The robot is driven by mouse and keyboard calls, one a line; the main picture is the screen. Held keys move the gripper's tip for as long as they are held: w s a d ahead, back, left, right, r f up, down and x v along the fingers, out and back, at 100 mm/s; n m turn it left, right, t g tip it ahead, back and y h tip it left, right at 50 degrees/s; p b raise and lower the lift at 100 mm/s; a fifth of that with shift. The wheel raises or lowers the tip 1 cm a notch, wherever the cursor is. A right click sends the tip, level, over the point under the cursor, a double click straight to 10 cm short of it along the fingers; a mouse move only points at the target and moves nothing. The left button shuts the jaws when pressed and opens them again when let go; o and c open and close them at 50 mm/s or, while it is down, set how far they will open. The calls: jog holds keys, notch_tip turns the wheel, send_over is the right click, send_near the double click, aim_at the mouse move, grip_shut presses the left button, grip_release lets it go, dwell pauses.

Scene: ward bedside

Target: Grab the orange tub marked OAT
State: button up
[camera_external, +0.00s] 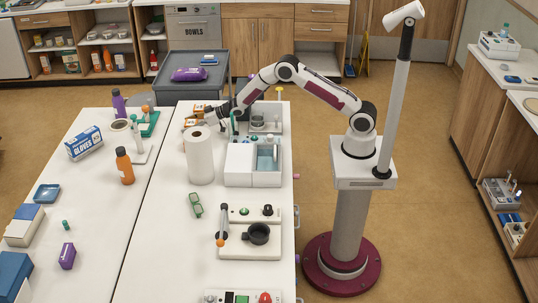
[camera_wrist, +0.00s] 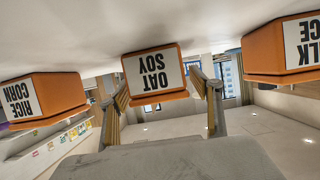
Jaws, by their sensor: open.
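In the wrist view, which is upside down, an orange tub with a white label reading OAT and SOY (camera_wrist: 155,73) is in the middle. My gripper (camera_wrist: 159,82) is open, one finger to each side of this tub in the picture. I cannot tell whether the fingers touch it. A second orange tub marked RICE and CORN (camera_wrist: 38,98) is at the left. A third (camera_wrist: 283,48) is cut off at the right edge; its label ends in LK and CE. In the external view my gripper (camera_external: 204,117) is low at the table's far end, beside small orange tubs (camera_external: 200,108), partly hidden.
A paper towel roll (camera_external: 200,156) stands just in front of my gripper. A white box with compartments (camera_external: 253,163) is to its right. An orange bottle (camera_external: 124,167) and a gloves box (camera_external: 84,143) are on the left table.

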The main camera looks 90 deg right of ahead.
jog(key=shift+x, duration=0.95)
jog(key=c, duration=1.4)
